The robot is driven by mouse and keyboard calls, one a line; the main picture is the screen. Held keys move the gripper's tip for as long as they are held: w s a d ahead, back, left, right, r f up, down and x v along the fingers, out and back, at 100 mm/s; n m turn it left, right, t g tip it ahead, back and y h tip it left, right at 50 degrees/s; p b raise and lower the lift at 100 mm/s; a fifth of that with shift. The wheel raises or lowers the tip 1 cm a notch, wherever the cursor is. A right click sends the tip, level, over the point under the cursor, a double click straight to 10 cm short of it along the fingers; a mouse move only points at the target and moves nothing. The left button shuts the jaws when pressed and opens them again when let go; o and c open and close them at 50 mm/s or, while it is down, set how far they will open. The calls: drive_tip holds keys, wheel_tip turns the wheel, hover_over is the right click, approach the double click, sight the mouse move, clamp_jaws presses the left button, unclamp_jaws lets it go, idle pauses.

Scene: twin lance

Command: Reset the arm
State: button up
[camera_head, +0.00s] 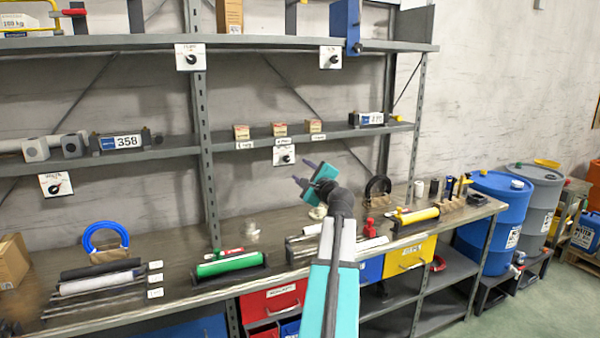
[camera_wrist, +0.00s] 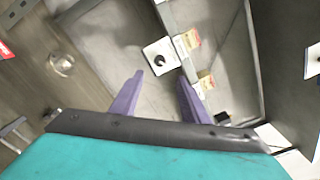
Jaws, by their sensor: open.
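My gripper (camera_head: 304,185) is raised in front of the shelving, above the workbench, with its fingers pointing up and left in the head view. In the wrist view its two purple fingers (camera_wrist: 160,100) stand apart with nothing between them. My teal and white arm reaches up from the bottom of the head view. Beyond the fingertips in the wrist view is a white dial plate (camera_wrist: 160,57) on the shelf edge, which also shows in the head view (camera_head: 284,156).
The workbench (camera_head: 190,292) carries a green cylinder (camera_head: 229,264), a yellow cylinder (camera_head: 415,215), a blue ring (camera_head: 105,237) and dark rods. Small boxes (camera_head: 280,129) stand on the middle shelf (camera_head: 240,140). Blue drum (camera_head: 495,220) stands at right. Air around my gripper looks clear.

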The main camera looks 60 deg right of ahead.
drive_tip(key=shift+s+a, duration=0.25)
drive_tip(key=shift+s, duration=0.1)
drive_tip(key=shift+w, duration=0.15)
